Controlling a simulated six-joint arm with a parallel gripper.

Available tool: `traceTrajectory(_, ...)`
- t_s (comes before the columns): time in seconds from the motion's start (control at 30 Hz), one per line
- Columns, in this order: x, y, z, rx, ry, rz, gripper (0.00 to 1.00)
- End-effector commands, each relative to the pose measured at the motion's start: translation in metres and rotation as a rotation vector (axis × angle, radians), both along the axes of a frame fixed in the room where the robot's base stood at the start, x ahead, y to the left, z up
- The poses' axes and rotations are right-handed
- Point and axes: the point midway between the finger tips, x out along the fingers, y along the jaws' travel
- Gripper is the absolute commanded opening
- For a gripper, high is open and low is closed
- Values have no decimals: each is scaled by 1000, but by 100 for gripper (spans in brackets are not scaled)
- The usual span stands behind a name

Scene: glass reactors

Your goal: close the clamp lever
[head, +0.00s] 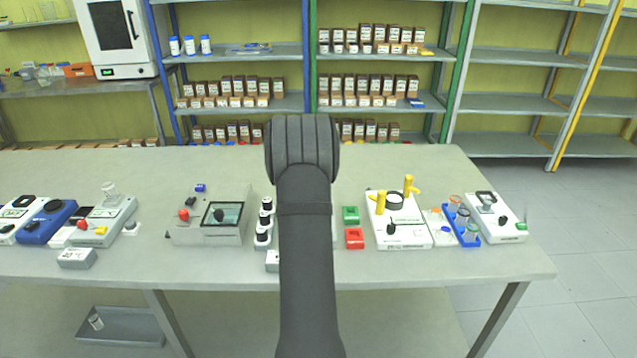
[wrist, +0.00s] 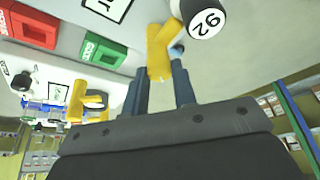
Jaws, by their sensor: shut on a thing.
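In the wrist view, a yellow lever (wrist: 158,52) sits at my fingertips. My gripper (wrist: 160,70) is shut on it, with one dark blue-grey finger on each side. A second yellow part (wrist: 177,9) shows just above, near a white and black cylinder marked 92 (wrist: 206,22). I cannot tell clearly how the lever joins its base, or its exact angle. In the head view, my own arm covers the middle of the table, so my gripper and this lever are hidden there.
A white device with yellow upright parts (head: 409,234) stands on the right of the table (head: 140,262). Green (head: 350,214) and red (head: 355,238) blocks lie just right of my arm. A grey box with a screen (head: 196,229) and several small bottles stand to its left.

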Motion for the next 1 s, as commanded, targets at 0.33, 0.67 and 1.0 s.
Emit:
traceTrajectory(0.33,0,1,-1,1,3,-129,2)
traceTrajectory(0.67,-1,1,-1,1,4,-149,2)
traceTrajectory(1.0,0,1,-1,1,4,-148,46)
